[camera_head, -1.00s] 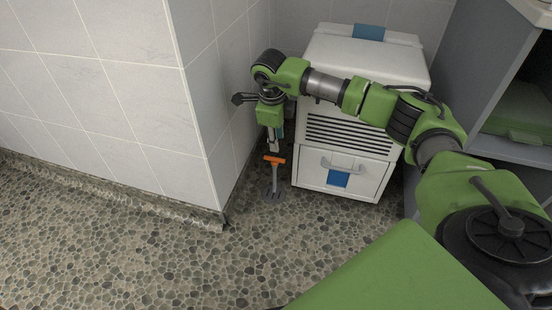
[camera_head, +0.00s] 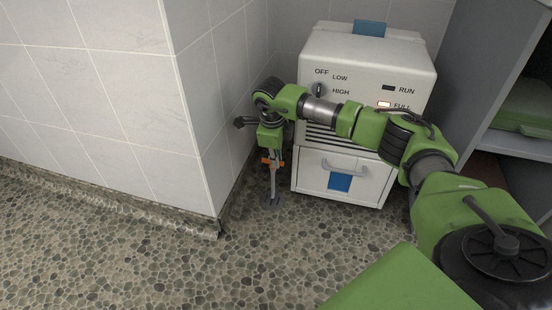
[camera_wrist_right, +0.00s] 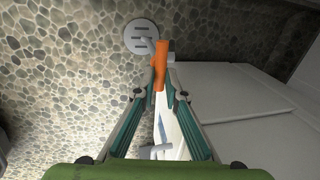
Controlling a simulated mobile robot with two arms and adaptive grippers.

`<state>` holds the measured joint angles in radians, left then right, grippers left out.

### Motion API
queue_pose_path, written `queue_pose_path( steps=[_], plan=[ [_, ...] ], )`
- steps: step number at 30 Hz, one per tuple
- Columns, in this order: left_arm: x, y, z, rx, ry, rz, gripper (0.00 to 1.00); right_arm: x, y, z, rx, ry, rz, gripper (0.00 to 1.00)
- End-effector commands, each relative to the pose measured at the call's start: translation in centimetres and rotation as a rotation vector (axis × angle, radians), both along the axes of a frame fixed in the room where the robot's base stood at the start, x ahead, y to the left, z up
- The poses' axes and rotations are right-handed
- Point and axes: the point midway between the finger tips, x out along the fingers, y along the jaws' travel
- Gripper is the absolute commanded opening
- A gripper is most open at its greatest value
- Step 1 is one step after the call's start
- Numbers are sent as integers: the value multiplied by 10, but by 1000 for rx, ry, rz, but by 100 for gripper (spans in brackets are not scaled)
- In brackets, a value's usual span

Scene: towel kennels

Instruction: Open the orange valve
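The orange valve handle (camera_head: 265,161) sits atop a grey stand near the floor, between the tiled wall corner and the white machine. My right gripper (camera_head: 271,160) points down at it, and the fingers partly hide it. In the right wrist view the orange handle (camera_wrist_right: 159,66) stretches up from between the fingertips of the right gripper (camera_wrist_right: 160,95). I cannot tell whether the fingertips are level with the handle. My left gripper is not in view.
The white machine (camera_head: 344,165) with a dial and lit label stands just right of the valve. The tiled wall (camera_head: 190,110) is close on the left. A grey shelf unit (camera_head: 460,100) stands at the right. The pebble floor in front is clear.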

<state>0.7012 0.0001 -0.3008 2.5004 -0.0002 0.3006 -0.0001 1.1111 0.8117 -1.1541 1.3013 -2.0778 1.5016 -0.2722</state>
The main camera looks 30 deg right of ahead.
Motion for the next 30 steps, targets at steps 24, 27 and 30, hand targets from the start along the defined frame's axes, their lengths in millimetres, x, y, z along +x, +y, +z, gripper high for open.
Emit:
queue_pose_path(
  steps=[24,27,30],
  plan=[
    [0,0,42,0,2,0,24,0,-3,4,0,3,280,0],
    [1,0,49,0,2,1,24,1,-4,3,1,2,348,0],
    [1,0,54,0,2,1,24,2,-5,3,0,1,413,0]
  ],
)
